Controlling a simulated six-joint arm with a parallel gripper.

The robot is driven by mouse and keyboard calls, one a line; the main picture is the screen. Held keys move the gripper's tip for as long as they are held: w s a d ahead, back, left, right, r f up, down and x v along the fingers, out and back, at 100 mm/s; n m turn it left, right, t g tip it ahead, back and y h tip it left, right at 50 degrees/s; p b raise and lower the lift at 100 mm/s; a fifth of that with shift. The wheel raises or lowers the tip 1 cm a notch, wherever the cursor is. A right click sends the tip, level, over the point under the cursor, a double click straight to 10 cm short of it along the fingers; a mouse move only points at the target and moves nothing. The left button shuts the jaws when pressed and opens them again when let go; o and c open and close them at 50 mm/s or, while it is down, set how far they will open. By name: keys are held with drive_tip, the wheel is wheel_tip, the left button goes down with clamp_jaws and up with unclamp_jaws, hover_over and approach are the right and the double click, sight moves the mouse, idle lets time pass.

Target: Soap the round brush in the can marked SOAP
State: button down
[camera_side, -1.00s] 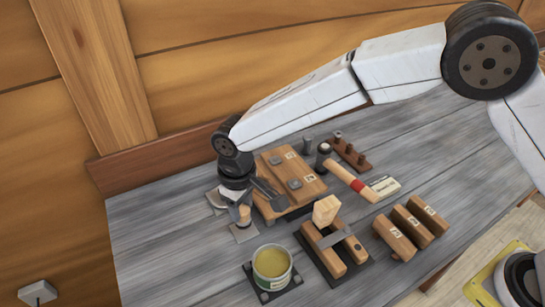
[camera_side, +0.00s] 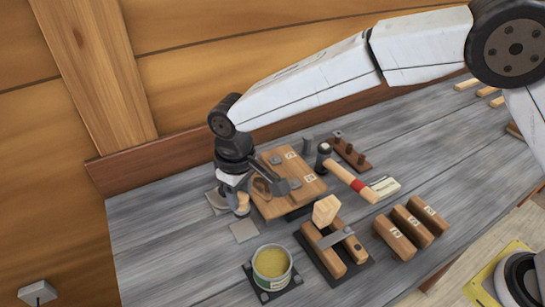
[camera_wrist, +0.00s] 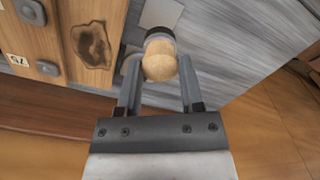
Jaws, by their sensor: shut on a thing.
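My gripper (camera_side: 240,198) is shut on the round brush (camera_side: 243,207), at the left part of the bench. In the wrist view the brush's rounded pale wooden end (camera_wrist: 159,60) sits between the fingers of my gripper (camera_wrist: 158,85), with a dark band beyond it. Its bristles are not clearly visible. An open can (camera_side: 272,264) with yellowish contents stands upright on a dark base at the front, below and to the right of my gripper. Its label is too small to read.
A bare grey square (camera_side: 244,231) lies between my gripper and the can. Wooden planks (camera_side: 290,178) with metal pieces lie close on the right. A wooden clamp-like block (camera_side: 333,243), several marked blocks (camera_side: 411,228) and a red-banded mallet (camera_side: 350,180) lie further right.

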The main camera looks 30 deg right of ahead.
drive_tip(key=shift+s, duration=0.1)
idle(0.3)
drive_tip(key=shift+s+a+r+m, duration=0.15)
drive_tip(key=shift+s+r+m, duration=0.3)
drive_tip(key=shift+s+m, duration=0.25)
drive_tip(key=s+r+m, duration=0.4)
drive_tip(key=s+m, duration=0.3)
drive_tip(key=s, duration=0.3)
drive_tip(key=shift+s+d+m, duration=0.25)
drive_tip(key=shift+d+m, duration=0.05)
drive_tip(key=shift+d, duration=0.05)
drive_tip(key=shift+f, duration=0.15)
drive_tip(key=shift+f, duration=2.85)
drive_tip(key=shift+f, duration=0.6)
wheel_tip(320, 180, up, 7)
idle(1.4)
